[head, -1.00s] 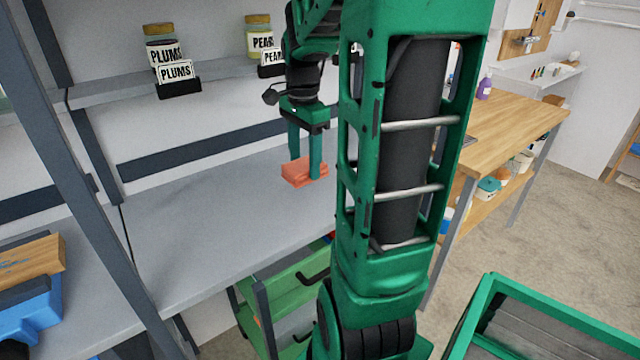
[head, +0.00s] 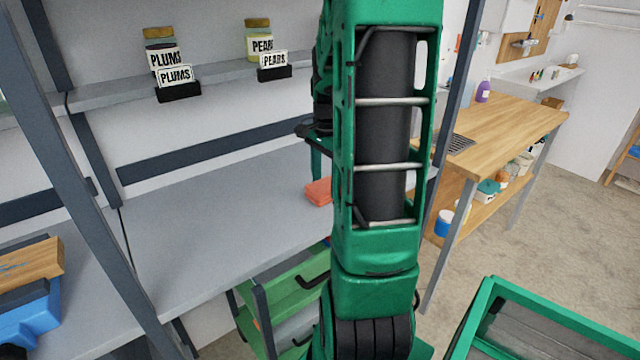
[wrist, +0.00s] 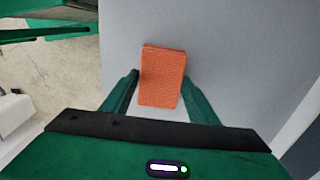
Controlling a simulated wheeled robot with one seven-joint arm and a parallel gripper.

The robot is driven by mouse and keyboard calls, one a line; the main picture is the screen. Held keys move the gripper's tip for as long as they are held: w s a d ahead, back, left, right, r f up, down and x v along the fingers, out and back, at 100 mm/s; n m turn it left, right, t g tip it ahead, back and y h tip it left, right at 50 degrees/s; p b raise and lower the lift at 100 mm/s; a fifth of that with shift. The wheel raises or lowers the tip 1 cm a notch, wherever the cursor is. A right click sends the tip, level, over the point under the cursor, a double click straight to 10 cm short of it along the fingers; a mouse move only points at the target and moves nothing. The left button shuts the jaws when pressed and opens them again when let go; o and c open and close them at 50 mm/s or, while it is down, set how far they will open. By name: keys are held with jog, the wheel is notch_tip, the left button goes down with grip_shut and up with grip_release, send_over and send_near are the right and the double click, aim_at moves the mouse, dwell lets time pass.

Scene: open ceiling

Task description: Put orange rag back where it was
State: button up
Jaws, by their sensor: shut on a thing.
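The orange rag (head: 318,192) is a folded, textured block. In the head view it is at or just above the grey shelf surface (head: 220,210), near its right part, and my arm hides its right side. In the wrist view the rag (wrist: 162,76) lies between the two green fingers of my gripper (wrist: 160,82), which is shut on it. In the head view most of the gripper is hidden behind my arm. I cannot tell whether the rag touches the shelf.
Jars labelled plums (head: 163,52) and pears (head: 260,42) stand on the upper ledge. A dark shelf post (head: 95,170) is at left, with a blue object (head: 30,305) beyond it. A wooden workbench (head: 500,115) stands at right. The shelf's middle is clear.

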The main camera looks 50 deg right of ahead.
aim_at(325, 185)
jog(key=o, duration=1)
notch_tip(325, 185, up, 12)
jog(key=s+a+f+n, duration=0.2)
jog(key=s+a+n, duration=0.2)
jog(key=a, duration=0.2)
jog(key=s+a+f+n, duration=0.3)
jog(key=s+a+n, duration=0.2)
jog(key=s+a+f+n, duration=0.2)
jog(key=s+a+n, duration=0.2)
jog(key=a+n, duration=0.1)
jog(key=shift+s+a+f, duration=0.15)
jog(key=shift+s+a, duration=0.05)
jog(key=shift+a, duration=0.2)
jog(key=shift+s+a+f, duration=0.1)
jog(key=shift+s+a, duration=0.1)
jog(key=shift+a, duration=0.2)
